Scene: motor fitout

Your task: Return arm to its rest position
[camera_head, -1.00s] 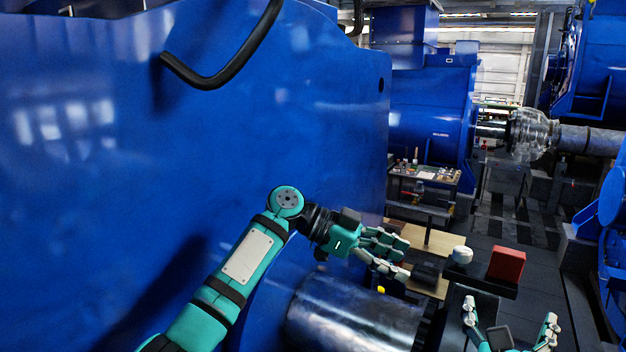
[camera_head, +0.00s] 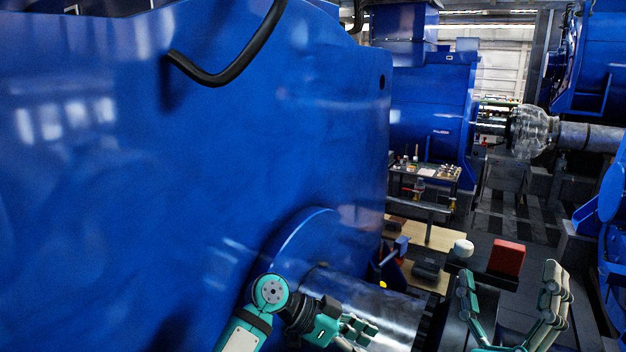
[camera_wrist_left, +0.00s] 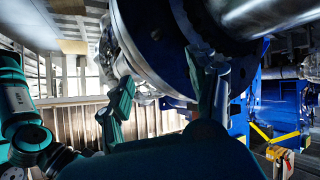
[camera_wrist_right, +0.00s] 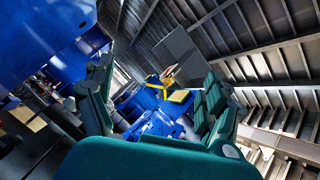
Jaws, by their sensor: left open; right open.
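My left arm, teal and black, comes in low in the head view, and its gripper (camera_head: 350,332) shows in front of a shiny metal shaft (camera_head: 372,305). In the left wrist view its fingers (camera_wrist_left: 165,88) are spread with nothing between them. My right gripper (camera_head: 510,290) stands at the bottom right of the head view, fingers pointing up and wide apart, empty. In the right wrist view its fingers (camera_wrist_right: 155,88) are also open, with no object held. The right arm behind its gripper is out of the head view.
A large blue motor housing (camera_head: 200,140) fills the left, close to my left arm. A red block (camera_head: 507,257) and a white round item (camera_head: 463,248) sit behind my right gripper. A small table (camera_head: 430,172) with tools stands farther back. Dark open floor (camera_head: 510,195) lies beyond.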

